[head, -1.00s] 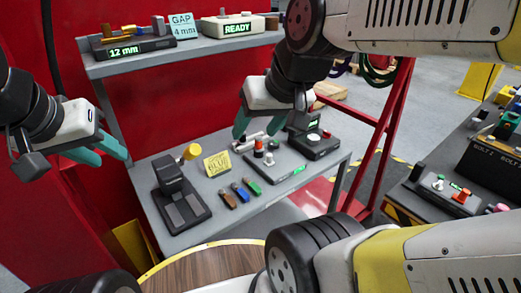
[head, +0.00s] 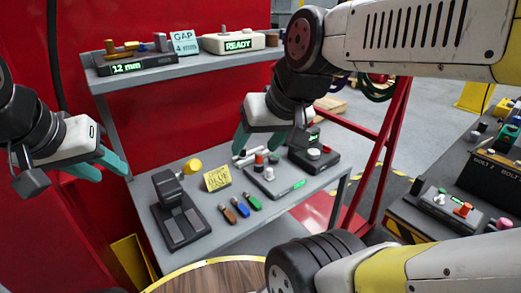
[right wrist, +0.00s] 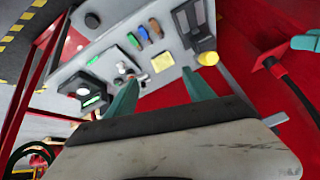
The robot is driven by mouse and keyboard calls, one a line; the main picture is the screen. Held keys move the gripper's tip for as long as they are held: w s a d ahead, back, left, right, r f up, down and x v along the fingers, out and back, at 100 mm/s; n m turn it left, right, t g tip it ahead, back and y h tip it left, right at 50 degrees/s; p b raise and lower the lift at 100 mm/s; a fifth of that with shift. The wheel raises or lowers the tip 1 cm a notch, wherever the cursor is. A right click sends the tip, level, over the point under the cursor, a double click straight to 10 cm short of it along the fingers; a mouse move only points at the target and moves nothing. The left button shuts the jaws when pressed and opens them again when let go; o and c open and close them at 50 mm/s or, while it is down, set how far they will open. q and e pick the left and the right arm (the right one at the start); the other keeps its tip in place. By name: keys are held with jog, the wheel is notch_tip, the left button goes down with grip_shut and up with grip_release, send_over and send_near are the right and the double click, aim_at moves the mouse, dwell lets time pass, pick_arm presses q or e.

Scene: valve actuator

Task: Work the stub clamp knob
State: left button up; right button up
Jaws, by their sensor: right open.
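A grey panel (head: 272,184) with a white knob (head: 269,174), a red-topped post (head: 259,158) and a lit green display lies on the bench. A black clamp-like fixture (head: 181,215) with a round yellow knob (head: 193,166) stands left of it. No readable label tells me which is the stub clamp knob. My right gripper (head: 262,137) is open and empty above the panel's back edge. In the right wrist view its jaws (right wrist: 160,95) are wide apart, with the yellow knob (right wrist: 208,58) beyond the right finger. My left gripper (head: 101,165) is open and empty, left of the bench.
A yellow note (head: 217,178) and several coloured sticks (head: 240,209) lie between fixture and panel. A black box (head: 314,155) with a green screen stands behind right. A shelf (head: 188,60) with a READY unit (head: 238,42) hangs above. A red frame (head: 378,155) stands right.

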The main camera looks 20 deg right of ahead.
jog(key=w+d+m+g, duration=0.25)
jog(key=w+m, duration=0.35)
jog(key=w, duration=0.3)
jog(key=m+g+h, duration=0.2)
jog(key=m+g, duration=0.2)
jog(key=m, duration=1.2)
send_over(274, 157)
notch_tip(274, 157, down, 17)
jog(key=shift+s+r, duration=0.1)
jog(key=shift+r, duration=0.1)
jog(key=shift+f, duration=0.3)
notch_tip(274, 157, down, 8)
jog(key=shift+r, duration=0.25)
grip_shut()
